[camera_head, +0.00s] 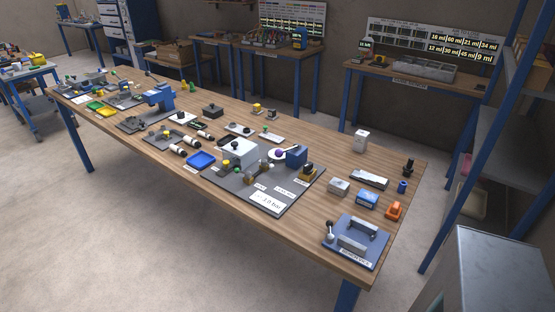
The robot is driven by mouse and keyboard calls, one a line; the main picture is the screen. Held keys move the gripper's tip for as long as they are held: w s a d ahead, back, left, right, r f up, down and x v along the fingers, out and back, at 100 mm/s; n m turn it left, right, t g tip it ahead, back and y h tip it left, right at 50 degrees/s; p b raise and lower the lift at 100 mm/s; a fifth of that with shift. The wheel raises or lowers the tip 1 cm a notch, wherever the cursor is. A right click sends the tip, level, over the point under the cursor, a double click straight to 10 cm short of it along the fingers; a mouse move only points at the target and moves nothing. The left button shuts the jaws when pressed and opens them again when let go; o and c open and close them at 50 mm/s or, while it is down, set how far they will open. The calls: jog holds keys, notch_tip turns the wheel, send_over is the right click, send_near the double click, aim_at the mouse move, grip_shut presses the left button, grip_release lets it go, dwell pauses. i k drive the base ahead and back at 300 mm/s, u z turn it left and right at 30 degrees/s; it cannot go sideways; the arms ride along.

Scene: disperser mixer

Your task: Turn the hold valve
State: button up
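My gripper is not in view. A dark grey plate (230,184) at the middle of the long wooden table carries a white box (239,152) with a dark knob on top, a blue block (296,156) and small round fittings between them. A white card (270,202) at its front right appears to read 2.0 bar. Small yellow and green knobs sit by the white box. I cannot tell which fitting is the hold valve, or how it is turned; the parts are too small.
The wooden table (330,170) also holds a blue tray (201,160), a blue fixture with a lever (356,242) and an orange part (394,211). Grey floor (140,240) is clear in front. A grey metal box (490,275) stands at bottom right, beside a blue-framed shelf (485,120).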

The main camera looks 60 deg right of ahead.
aim_at(265, 163)
jog(key=u, duration=0.05)
jog(key=i, duration=1)
jog(key=z, duration=0.05)
